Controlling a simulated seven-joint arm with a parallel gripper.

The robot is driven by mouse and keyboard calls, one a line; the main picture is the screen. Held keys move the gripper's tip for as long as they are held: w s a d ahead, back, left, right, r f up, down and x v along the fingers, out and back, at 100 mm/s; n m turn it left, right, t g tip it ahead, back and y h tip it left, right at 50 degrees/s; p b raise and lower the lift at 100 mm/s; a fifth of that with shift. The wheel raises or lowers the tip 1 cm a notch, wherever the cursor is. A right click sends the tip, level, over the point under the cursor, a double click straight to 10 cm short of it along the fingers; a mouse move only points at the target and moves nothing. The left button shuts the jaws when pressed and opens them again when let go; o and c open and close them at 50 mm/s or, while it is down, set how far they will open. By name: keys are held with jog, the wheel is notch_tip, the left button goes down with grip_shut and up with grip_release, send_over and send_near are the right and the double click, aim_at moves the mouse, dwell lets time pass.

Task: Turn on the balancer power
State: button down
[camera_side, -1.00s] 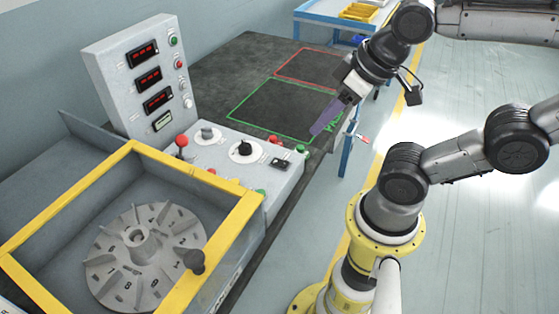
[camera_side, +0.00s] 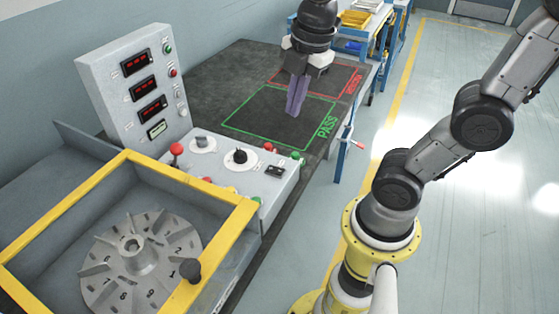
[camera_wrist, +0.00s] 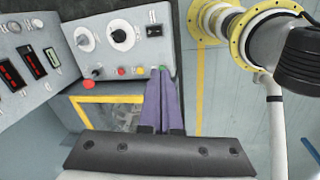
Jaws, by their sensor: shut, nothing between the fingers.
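The balancer's grey control panel (camera_side: 222,168) carries a white dial (camera_side: 202,143), a black-knobbed dial (camera_side: 239,156) and a small black switch block (camera_side: 275,171) at its right end. The same switch block shows in the wrist view (camera_wrist: 153,30), above the fingertips. A red knob (camera_side: 177,150) stands at the panel's left. The upright display box (camera_side: 128,85) has red-lit readouts and side buttons. In the wrist view, the fingertips (camera_wrist: 158,77) overlap the panel's edge.
A yellow-framed enclosure (camera_side: 75,205) holds a grey bladed rotor (camera_side: 140,260). Dark bench top (camera_side: 215,85) with green and red outlines lies behind the panel and looks clear. Blue carts with yellow bins (camera_side: 355,18) stand at the back. Open floor lies to the right.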

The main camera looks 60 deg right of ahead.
aim_at(280, 171)
jog(key=w+d+f+n+g, duration=0.2)
jog(key=w+d+f+g, duration=0.1)
jog(key=w+f, duration=0.3)
jog(key=shift+w+n+g, duration=0.2)
jog(key=shift+n+g, duration=0.1)
jog(key=shift+f, duration=0.1)
jog(key=f, duration=0.4)
jog(key=s+f, duration=0.1)
jog(key=f, duration=0.8)
jog(key=shift+s+f, duration=0.35)
jog(key=shift+s+f, duration=0.1)
jog(key=shift+f, duration=0.1)
